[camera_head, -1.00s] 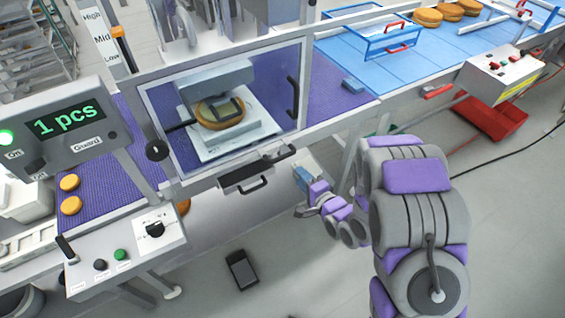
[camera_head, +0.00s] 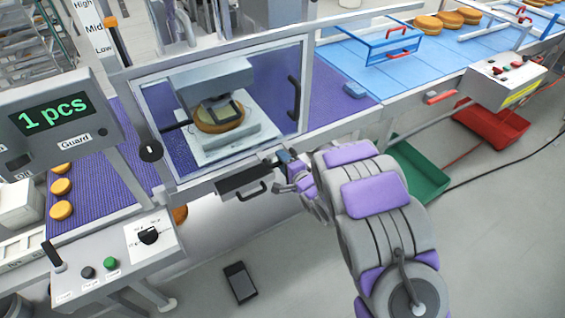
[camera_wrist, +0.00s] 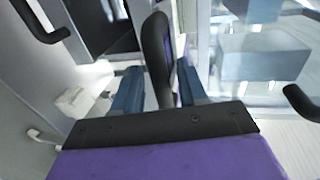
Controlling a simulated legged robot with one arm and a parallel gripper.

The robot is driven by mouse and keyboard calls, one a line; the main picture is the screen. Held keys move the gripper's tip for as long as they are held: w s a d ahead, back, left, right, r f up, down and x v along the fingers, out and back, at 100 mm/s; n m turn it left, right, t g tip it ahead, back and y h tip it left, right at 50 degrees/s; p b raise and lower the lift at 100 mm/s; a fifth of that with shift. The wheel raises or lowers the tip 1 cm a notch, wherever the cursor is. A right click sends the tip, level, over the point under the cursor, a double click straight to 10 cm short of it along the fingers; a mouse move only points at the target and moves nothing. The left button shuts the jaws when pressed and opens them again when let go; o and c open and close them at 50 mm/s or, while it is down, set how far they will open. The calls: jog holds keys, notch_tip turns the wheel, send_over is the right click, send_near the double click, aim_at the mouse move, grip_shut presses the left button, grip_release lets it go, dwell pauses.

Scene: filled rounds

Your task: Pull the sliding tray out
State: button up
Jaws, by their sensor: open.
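The sliding tray (camera_head: 243,178) is a dark flat front with a loop handle (camera_head: 254,193), below the clear guard box on the machine's front. A short black bar (camera_wrist: 157,55) stands just right of the tray, on the machine's front edge. My gripper (camera_head: 284,160) is at this bar. In the wrist view its two blue fingers (camera_wrist: 160,92) are apart, with the bar between them. I cannot tell whether they touch it. The dark panel (camera_wrist: 100,25) and a black handle (camera_wrist: 42,22) show at the upper left of the wrist view.
The clear guard box (camera_head: 225,105) has a black side handle (camera_head: 293,98) and holds a round bun-like item (camera_head: 218,117) on a white plate. A control panel (camera_head: 115,255) is at lower left. Green (camera_head: 420,168) and red (camera_head: 492,125) bins stand at right.

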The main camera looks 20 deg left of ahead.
jog(key=shift+w, duration=0.1)
grip_shut()
dwell(0.4)
jog(key=shift+f, duration=0.1)
